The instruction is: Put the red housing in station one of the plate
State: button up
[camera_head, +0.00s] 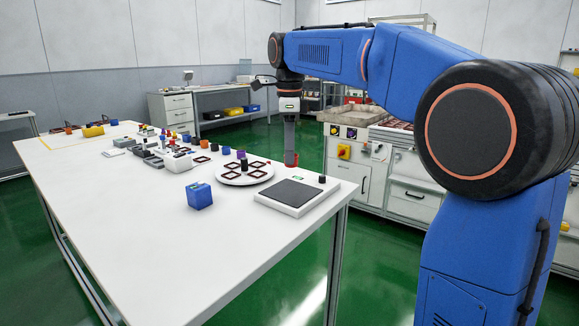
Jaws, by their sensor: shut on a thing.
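The plate (232,181) is a round white disc on the table, with several dark square frames on it marking stations; I cannot read which is station one. My gripper (291,153) points down just right of the plate, near the table's far right edge. It is shut on the red housing (291,160), a small reddish block at its tip. The fingers are too small to make out clearly. I cannot tell how far the housing is above the table.
A blue box (199,196) stands left in front of the plate. A white scale-like device with a dark pad (296,193) lies right of it. Several small blue, red and grey parts (180,150) crowd the table behind. The white table's (150,240) front is clear.

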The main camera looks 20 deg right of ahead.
aim_at(257, 165)
jog(key=u, duration=0.75)
jog(key=i+l+u, duration=0.15)
jog(key=l, duration=0.3)
jog(key=l+u, duration=0.15)
jog(key=l, duration=0.25)
jog(key=i+l+u, duration=0.15)
jog(key=l, duration=1.05)
jog(key=i, duration=0.05)
